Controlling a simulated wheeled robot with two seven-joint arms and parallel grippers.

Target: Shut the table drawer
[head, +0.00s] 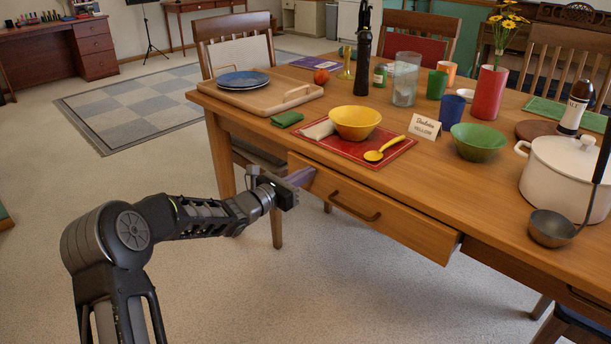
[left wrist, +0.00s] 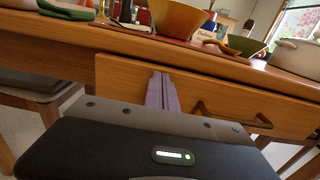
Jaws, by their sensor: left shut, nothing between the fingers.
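The table drawer (head: 400,222) is the wooden front panel with a dark bar handle (head: 355,208) under the near edge of the table (head: 440,172). Its front stands a little out from the table's apron, with the right end face showing, so it is partly open. My left gripper (head: 301,177) is shut and empty, its purple-grey fingers at the left end of the drawer front, left of the handle. In the left wrist view, the fingers (left wrist: 162,90) point at the drawer front (left wrist: 225,95); whether they touch it I cannot tell. My right gripper is not in view.
On the table are a red mat with a yellow bowl (head: 356,122), a green bowl (head: 478,142), a white pot (head: 561,168) and a tray (head: 262,97). A ladle (head: 551,228) lies near the front edge. Chairs stand around; floor in front is clear.

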